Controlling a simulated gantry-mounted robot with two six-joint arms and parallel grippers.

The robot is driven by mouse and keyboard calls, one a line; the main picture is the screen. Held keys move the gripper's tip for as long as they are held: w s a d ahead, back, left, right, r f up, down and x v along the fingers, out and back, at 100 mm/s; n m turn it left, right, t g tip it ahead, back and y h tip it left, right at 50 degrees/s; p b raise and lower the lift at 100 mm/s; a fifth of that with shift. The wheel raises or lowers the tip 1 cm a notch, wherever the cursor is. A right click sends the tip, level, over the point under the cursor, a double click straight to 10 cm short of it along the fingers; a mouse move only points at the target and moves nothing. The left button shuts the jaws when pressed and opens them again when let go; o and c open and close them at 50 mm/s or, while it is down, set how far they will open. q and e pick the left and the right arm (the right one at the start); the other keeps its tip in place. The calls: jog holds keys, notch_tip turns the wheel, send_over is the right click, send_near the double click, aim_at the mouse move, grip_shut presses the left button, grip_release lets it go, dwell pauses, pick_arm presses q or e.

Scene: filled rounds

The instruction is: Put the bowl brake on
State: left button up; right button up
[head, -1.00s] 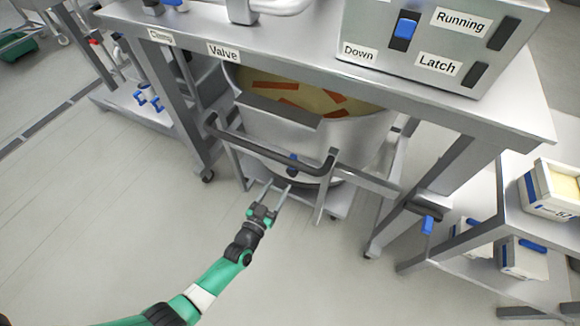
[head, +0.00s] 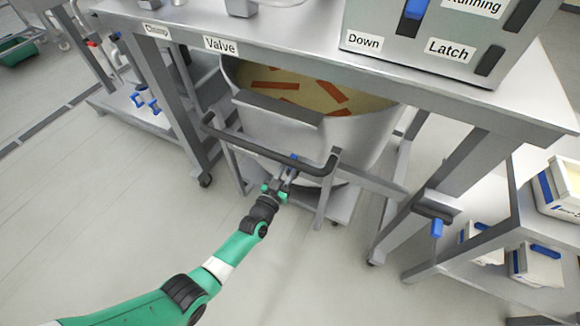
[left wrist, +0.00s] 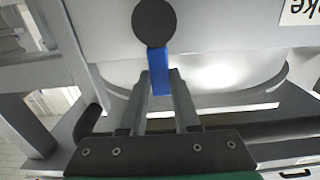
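The bowl (head: 362,128) is a large grey metal tub holding a cream filling with orange pieces, on a wheeled frame under the table. The brake lever, with a blue handle (head: 293,160), is low on the bowl's front below the dark push bar (head: 262,151). In the left wrist view the blue handle (left wrist: 159,72) hangs from a dark round pivot (left wrist: 155,22). My left gripper (left wrist: 160,88) is open, its two fingers on either side of the blue handle's lower end. It also shows in the head view (head: 284,180). My right gripper is not in view.
The steel table (head: 300,54) overhangs the bowl and carries a control box (head: 430,50) with Down and Latch labels. A lower stand with white and blue bins (head: 535,262) is at right. The floor in front is clear.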

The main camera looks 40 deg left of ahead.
pick_arm(q)
grip_shut()
dwell(1.0)
